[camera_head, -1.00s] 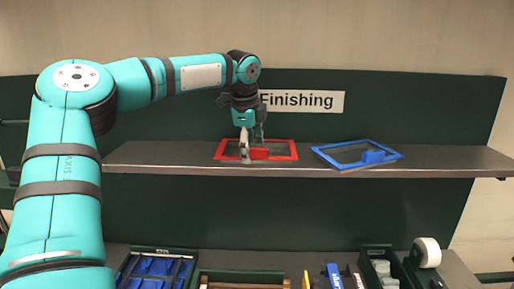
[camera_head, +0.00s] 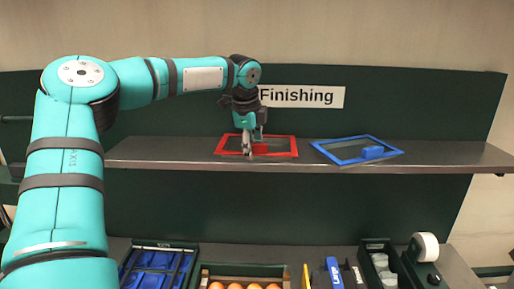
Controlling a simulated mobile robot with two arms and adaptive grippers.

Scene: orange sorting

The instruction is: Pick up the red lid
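The red lid (camera_head: 286,145) is a red rectangular frame with a dark see-through middle and a red block-like handle. It lies on the shelf under the "Finishing" sign. My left gripper (camera_head: 248,149) reaches down from above over the left part of the lid, at the left side of its handle. It hides part of the frame. The fingers are small here, and I cannot tell whether they touch or close on the handle. My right gripper is not in view.
A blue lid (camera_head: 393,155) lies on the shelf (camera_head: 450,155) to the right. Below are a bin of blue items (camera_head: 157,262), a crate (camera_head: 245,269) with several oranges, a grey-item bin (camera_head: 380,249) and a white tape roll (camera_head: 426,246). The shelf's right end is clear.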

